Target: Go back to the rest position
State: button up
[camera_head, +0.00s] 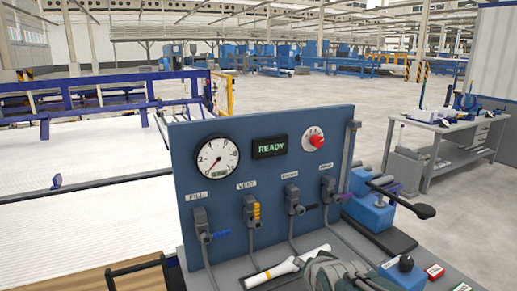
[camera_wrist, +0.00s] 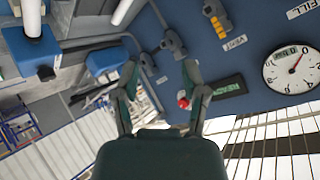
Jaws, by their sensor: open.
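My gripper (camera_wrist: 158,66) is open in the wrist view, its two dark green-grey fingers apart with nothing held between them. In the head view part of my gripper or wrist (camera_head: 342,273) shows at the bottom edge; its fingertips cannot be made out there. The blue test panel (camera_head: 265,165) stands upright beyond it, with a gauge (camera_head: 217,158), a READY display (camera_head: 270,147), a red knob (camera_head: 314,138) and several valves below. In the wrist view the panel (camera_wrist: 240,35) appears turned over, with its gauge (camera_wrist: 292,71) at the right.
A white pipe piece (camera_head: 287,268) lies on the bench close to my gripper. A blue vise-like fixture (camera_head: 370,212) with a black handle (camera_head: 413,207) stands right of the panel. Small push buttons (camera_head: 435,271) are at the front right. A grey table (camera_head: 450,130) stands farther back.

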jog(key=s+d+n+g, duration=0.2)
jog(key=s, duration=0.7)
jog(key=s+d+n+g+h, duration=0.1)
jog(key=s+d+n+g, duration=0.1)
jog(key=s, duration=0.8)
jog(key=shift+d+r+n+g, duration=0.35)
jog(key=shift+r+n+g, duration=0.15)
jog(key=shift+n, duration=0.2)
